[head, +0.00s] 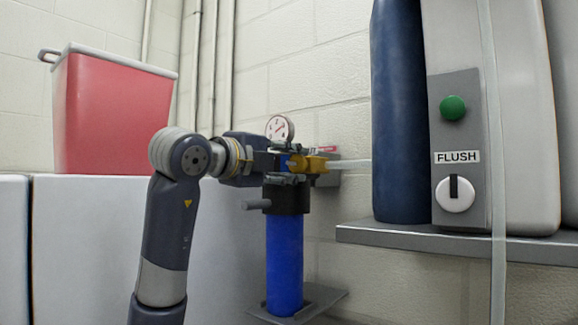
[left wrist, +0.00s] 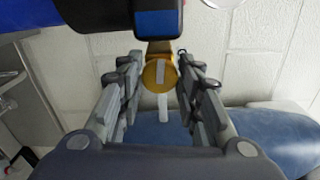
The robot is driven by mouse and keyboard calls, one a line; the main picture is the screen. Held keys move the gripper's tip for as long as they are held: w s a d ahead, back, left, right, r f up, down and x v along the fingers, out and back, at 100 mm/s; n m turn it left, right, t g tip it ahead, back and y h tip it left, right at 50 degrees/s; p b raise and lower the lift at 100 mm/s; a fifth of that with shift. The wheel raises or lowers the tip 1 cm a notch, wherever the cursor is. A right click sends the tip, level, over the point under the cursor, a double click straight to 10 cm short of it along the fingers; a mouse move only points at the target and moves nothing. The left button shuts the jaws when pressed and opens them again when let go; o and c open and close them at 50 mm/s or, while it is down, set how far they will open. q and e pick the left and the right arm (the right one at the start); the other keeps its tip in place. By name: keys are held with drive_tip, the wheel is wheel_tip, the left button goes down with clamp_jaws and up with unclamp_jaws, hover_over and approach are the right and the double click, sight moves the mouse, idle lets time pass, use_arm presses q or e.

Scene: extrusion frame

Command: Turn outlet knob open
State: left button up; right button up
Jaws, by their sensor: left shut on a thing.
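The outlet knob is a round yellow part with a pale bar across its face; it shows in the left wrist view (left wrist: 152,78) between my left gripper's two fingers (left wrist: 158,88). In the head view yellow valve parts (head: 314,164) stick out to the right of the filter head. My left gripper (head: 284,172) reaches in from the left, level with the valve, and is shut on the knob. Its fingers partly cover the filter head there. The blue filter housing (head: 285,262) stands upright below. My right gripper is not in view.
A round pressure gauge (head: 280,129) sits on top of the filter head. A grey shelf (head: 430,242) at the right bears a dark blue cylinder (head: 398,120) and a FLUSH panel (head: 457,125) with a green button. A red bin (head: 113,118) stands at the left.

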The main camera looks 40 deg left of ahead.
use_arm(q)
drive_tip(key=shift+n, duration=0.6)
drive_tip(key=o, duration=1)
drive_tip(key=shift+a, duration=0.1)
drive_tip(key=s+d, duration=0.1)
drive_tip(key=s, duration=1.1)
drive_tip(key=shift+d, duration=0.2)
